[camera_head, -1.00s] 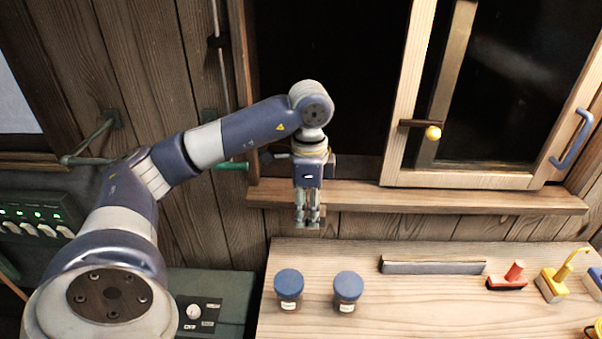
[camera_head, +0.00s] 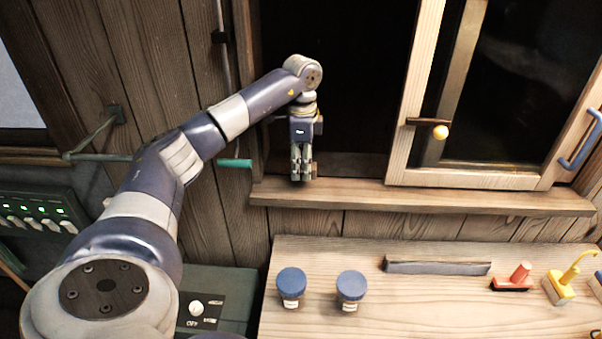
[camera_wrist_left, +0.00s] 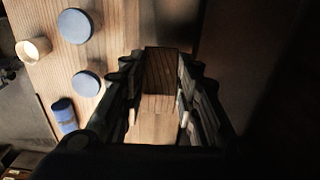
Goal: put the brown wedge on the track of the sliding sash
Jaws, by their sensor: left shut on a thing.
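My left gripper (camera_head: 301,179) is just in front of the dark window opening, its fingers pointing down near the wooden sill (camera_head: 420,199). It is shut on the brown wedge (camera_wrist_left: 160,70), which shows as a wood-grained block between the fingers in the left wrist view. In the head view the fingers mostly hide the wedge. The sliding sash (camera_head: 470,180), with a pale wood frame, stands right of the opening, well right of the gripper. The track along its foot is not clearly visible. Whether the wedge touches the sill I cannot tell. My right gripper is not in view.

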